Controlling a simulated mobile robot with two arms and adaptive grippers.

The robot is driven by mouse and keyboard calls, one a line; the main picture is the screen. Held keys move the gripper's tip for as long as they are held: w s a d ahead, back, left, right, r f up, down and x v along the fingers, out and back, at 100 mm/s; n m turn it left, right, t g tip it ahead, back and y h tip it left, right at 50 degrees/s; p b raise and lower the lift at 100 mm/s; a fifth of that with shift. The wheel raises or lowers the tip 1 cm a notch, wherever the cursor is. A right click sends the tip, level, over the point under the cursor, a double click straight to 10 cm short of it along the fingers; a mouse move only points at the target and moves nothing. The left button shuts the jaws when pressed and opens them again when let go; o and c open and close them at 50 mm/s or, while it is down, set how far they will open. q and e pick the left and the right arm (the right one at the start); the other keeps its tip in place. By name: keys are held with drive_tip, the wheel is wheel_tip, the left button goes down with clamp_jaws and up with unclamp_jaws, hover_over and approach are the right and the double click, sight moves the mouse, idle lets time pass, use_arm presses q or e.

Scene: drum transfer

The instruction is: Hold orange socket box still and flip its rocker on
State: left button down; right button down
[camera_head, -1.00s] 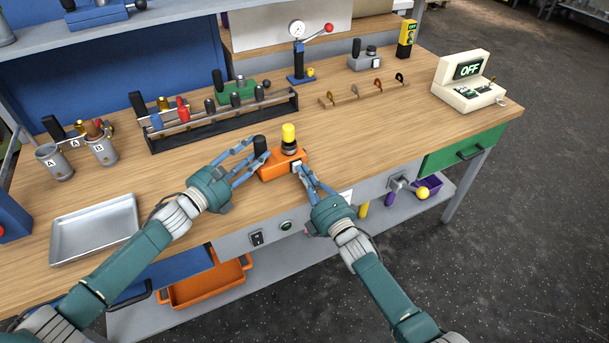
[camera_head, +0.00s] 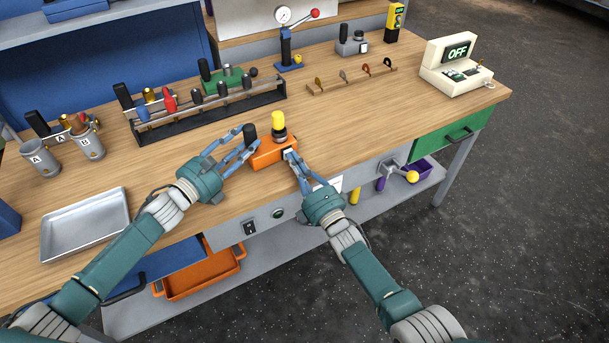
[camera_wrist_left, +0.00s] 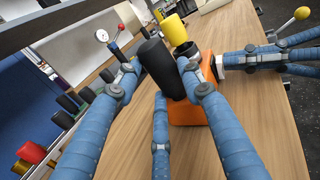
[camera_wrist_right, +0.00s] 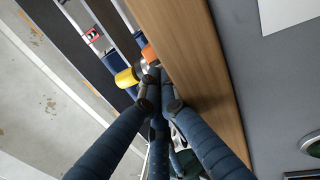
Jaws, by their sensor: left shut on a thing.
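The orange socket box (camera_head: 266,156) sits on the wooden bench near its front edge. It carries a black upright handle (camera_head: 250,131), a yellow plug (camera_head: 278,120) in a dark socket, and a pale rocker (camera_head: 291,153) on its right side. My left gripper (camera_head: 249,139) is shut on the black handle; the left wrist view shows its fingers around the handle (camera_wrist_left: 160,66). My right gripper (camera_head: 289,157) has its fingertips together at the rocker, seemingly touching it. The fingertips hide much of the rocker, so its position cannot be told.
A cream unit (camera_head: 456,68) at the right shows OFF. A rack of coloured handles (camera_head: 210,113) stands behind the box. A metal tray (camera_head: 85,225) and cups (camera_head: 88,144) are at the left. Bare bench lies right of the box.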

use_arm(q)
drive_tip(key=shift+d+f, duration=0.2)
drive_tip(key=shift+f, duration=0.15)
use_arm(e)
drive_tip(key=shift+s+f+g, duration=0.15)
drive_tip(key=shift+s+f, duration=0.25)
drive_tip(key=shift+f, duration=0.25)
drive_tip(key=shift+s+f+g, duration=0.15)
drive_tip(key=shift+s+f, duration=0.2)
drive_tip(key=shift+f, duration=0.25)
use_arm(q)
drive_tip(key=shift+a+r, duration=0.1)
drive_tip(key=shift+a, duration=0.25)
drive_tip(key=shift+w, duration=0.1)
use_arm(e)
drive_tip(key=r+v, duration=0.1)
drive_tip(key=v, duration=0.5)
drive_tip(key=shift+d+r, duration=0.25)
drive_tip(key=shift+d, duration=0.3)
use_arm(q)
drive_tip(key=c, duration=1)
unclamp_jaws()
drive_tip(key=shift+d, duration=0.1)
use_arm(e)
drive_tip(key=shift+r, duration=0.1)
